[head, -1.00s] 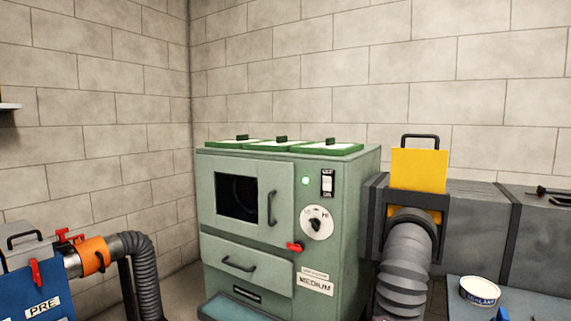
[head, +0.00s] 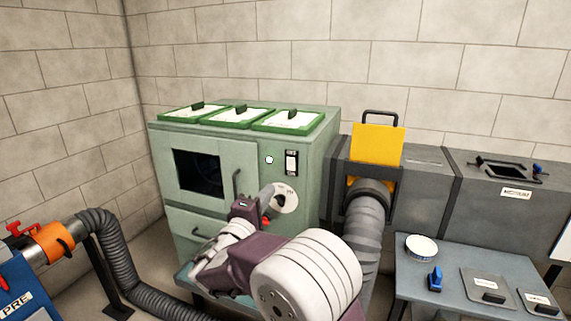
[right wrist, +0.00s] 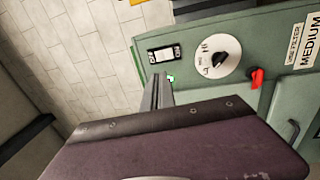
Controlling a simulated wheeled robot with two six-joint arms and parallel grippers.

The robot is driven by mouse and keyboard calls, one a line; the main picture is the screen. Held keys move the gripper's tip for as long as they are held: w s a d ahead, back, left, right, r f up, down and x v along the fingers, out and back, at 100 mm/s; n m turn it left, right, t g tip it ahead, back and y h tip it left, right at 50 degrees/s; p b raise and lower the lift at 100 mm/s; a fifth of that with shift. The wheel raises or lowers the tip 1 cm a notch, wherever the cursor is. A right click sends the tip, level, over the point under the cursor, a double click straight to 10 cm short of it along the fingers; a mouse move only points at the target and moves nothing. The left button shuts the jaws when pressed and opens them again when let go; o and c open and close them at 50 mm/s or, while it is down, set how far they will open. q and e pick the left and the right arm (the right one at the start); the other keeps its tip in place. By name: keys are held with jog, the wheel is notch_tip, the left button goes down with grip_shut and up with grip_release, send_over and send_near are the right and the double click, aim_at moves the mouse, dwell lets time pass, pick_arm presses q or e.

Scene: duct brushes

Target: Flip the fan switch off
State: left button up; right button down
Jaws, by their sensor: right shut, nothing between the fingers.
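The fan switch (head: 291,162) is a small black-and-white rocker in a dark frame on the green cabinet (head: 245,146), above the round white dial. It also shows in the right wrist view (right wrist: 164,53). I cannot tell which way the rocker is tipped. A green lamp (head: 269,160) left of it is lit. My right gripper (head: 271,188) is shut and empty, in front of the cabinet face, below the switch in the picture. In the right wrist view its fingers (right wrist: 160,92) point at the panel near the lamp, seemingly apart from the switch. My left gripper is not in view.
A white dial (head: 289,199) and a red lever sit below the switch. A yellow plate (head: 376,150) stands in the grey duct (head: 424,195) at right, above a grey hose. A blue-grey table (head: 415,284) holds a round tin (head: 421,247) and small parts. An orange-collared hose is at left.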

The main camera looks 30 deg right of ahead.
aim_at(291, 161)
jog(key=p+x, duration=0.1)
jog(key=x, duration=1.3)
jog(key=shift+s+d, duration=0.15)
jog(key=shift+r, duration=0.1)
